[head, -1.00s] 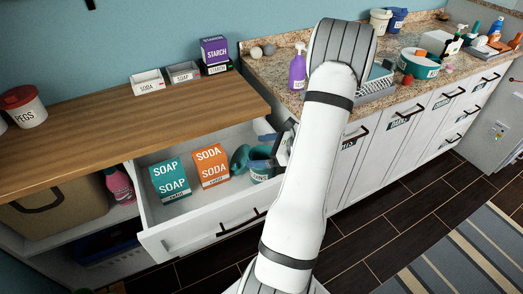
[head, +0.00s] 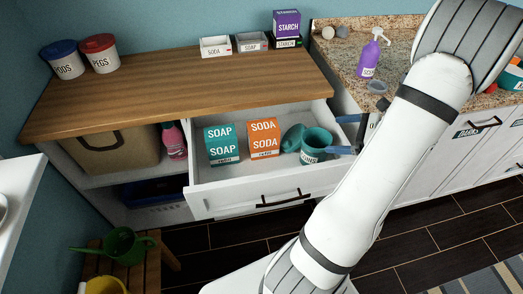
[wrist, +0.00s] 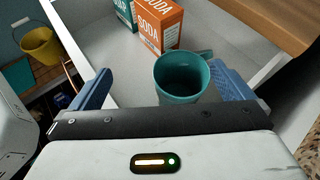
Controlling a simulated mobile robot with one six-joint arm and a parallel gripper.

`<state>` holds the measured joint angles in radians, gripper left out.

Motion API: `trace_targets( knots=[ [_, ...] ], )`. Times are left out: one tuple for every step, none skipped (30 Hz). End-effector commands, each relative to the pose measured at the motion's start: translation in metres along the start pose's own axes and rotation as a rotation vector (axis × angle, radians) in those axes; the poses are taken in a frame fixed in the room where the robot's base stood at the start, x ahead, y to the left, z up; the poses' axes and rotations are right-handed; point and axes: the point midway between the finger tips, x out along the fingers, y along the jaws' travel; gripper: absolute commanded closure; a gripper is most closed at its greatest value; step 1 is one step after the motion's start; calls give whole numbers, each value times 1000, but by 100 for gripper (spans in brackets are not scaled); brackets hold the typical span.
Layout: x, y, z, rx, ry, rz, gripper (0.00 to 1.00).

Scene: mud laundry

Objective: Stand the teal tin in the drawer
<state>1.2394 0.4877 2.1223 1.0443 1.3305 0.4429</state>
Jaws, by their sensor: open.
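The teal tin (head: 314,146), with a pale label, stands in the open drawer (head: 240,196), to the right of the orange soda box (head: 264,138). A rounded teal part (head: 292,137) shows at its left; I cannot tell if it is a lid or a handle. In the wrist view the tin (wrist: 181,82) is open-topped and looks empty and upright. My gripper (wrist: 160,76) is open, with its blue fingers apart on either side of the tin. I cannot tell if either finger touches it. The tin's lower part is hidden in the wrist view.
A teal soap box (head: 221,146) stands left of the soda box. Bare drawer floor lies in front of the boxes. The wooden top (head: 170,90) overhangs the drawer's back. A purple spray bottle (head: 370,55) stands on the stone counter at the right.

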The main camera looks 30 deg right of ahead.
Motion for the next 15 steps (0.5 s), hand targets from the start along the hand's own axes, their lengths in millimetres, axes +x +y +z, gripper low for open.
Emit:
trace_targets(
  knots=[
    [18, 12, 21, -88, 42, 75, 0],
    [27, 20, 32, -144, 69, 123, 0],
    [40, 34, 46, -229, 108, 191, 0],
    [49, 44, 56, -296, 138, 243, 0],
    [57, 55, 66, -365, 166, 294, 0],
    [67, 70, 77, -457, 201, 360, 0],
    [73, 81, 85, -529, 227, 409, 0],
    [78, 92, 93, -600, 251, 456, 0],
    [85, 107, 102, -698, 282, 516, 0],
    [88, 118, 108, -772, 303, 561, 0],
    [92, 128, 114, -849, 324, 604, 0],
    [95, 142, 122, -950, 349, 660, 0],
    [97, 152, 127, -1029, 367, 699, 0],
    [98, 162, 131, -1107, 383, 739, 0],
    [100, 174, 137, -1215, 404, 788, 0]
  ],
)
